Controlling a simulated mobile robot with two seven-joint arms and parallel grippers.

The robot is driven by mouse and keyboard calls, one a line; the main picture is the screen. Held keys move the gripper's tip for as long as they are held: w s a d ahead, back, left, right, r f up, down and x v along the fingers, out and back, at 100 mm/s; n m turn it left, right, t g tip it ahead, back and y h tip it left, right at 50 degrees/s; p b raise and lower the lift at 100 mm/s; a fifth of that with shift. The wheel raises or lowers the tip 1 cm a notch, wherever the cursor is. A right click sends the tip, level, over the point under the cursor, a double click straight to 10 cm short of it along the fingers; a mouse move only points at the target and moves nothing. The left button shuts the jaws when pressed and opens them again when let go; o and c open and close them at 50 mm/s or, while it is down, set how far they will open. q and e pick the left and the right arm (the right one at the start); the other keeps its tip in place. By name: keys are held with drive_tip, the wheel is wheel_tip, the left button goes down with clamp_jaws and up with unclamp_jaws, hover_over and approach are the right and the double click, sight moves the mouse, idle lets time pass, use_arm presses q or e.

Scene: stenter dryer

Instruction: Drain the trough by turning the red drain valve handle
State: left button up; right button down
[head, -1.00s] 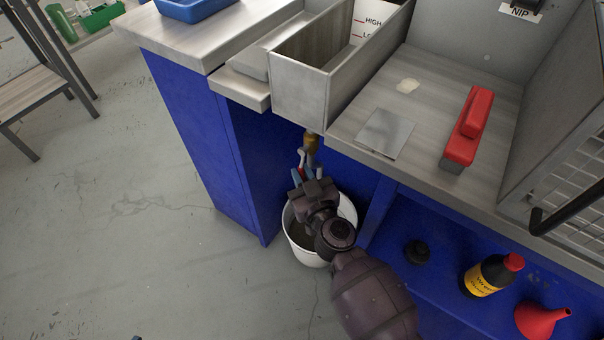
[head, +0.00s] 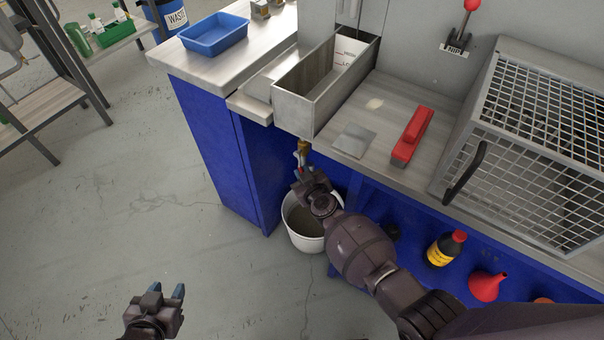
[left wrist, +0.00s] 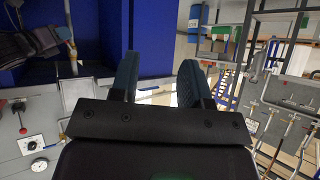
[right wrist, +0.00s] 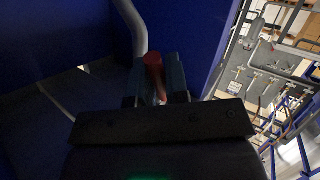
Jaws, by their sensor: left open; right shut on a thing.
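The steel trough (head: 293,112) stands at the bench edge in the head view. Below it is a brass valve body (head: 304,147). My right gripper (head: 303,174) is under the trough, above a white bucket (head: 300,242). In the right wrist view the red drain valve handle (right wrist: 153,66) lies between the fingers, and the gripper is shut on it. In the head view the hand and its fingers hide most of the handle. My left gripper (head: 169,293) is open and empty, low over the floor at the lower left. Its spread fingers show in the left wrist view (left wrist: 160,80).
A mesh guard (head: 530,140) stands to the right. A yellow-labelled bottle (head: 442,250) and a red funnel (head: 487,286) are below. A blue tray (head: 213,36) sits back left.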

drive_tip(key=shift+d+r+p, duration=0.1)
drive_tip(key=shift+r+p, duration=0.45)
drive_tip(key=shift+r, duration=0.1)
drive_tip(key=shift+p, duration=0.45)
drive_tip(key=shift+s+d+n+g+h+p, duration=0.25)
drive_tip(key=shift+n+g+h+p, duration=0.35)
drive_tip(key=shift+p, duration=0.95)
use_arm(q)
wheel_tip(320, 180, up, 7)
drive_tip(key=p, duration=0.1)
drive_tip(key=shift+a+t, duration=0.3)
use_arm(e)
drive_tip(key=shift+s+d+f+g, duration=0.2)
drive_tip(key=shift+g, duration=0.2)
use_arm(q)
drive_tip(key=shift+f, duration=0.1)
use_arm(e)
drive_tip(key=c, duration=1.1)
unclamp_jaws()
use_arm(q)
drive_tip(key=shift+s+f, duration=0.1)
drive_tip(key=shift+s, duration=0.1)
